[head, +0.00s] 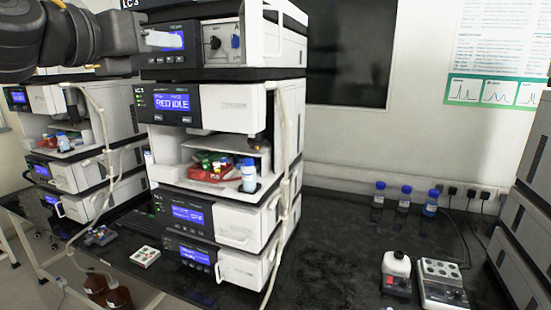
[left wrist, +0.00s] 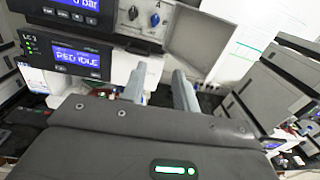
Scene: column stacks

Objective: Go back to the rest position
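My left gripper (head: 165,40) reaches in from the upper left in the head view, in front of the upper module of the stack marked LC3 (head: 225,107). In the left wrist view its two pale fingers (left wrist: 158,92) stand apart with nothing seen held between them, so it is open. The LC3 display reads RED IDLE in the head view. My right gripper is in neither view.
An open bay in the stack holds a red tray (head: 211,172) and a blue-capped bottle (head: 249,175). Another stack (head: 60,110) stands left. The black bench middle (head: 335,245) is clear.

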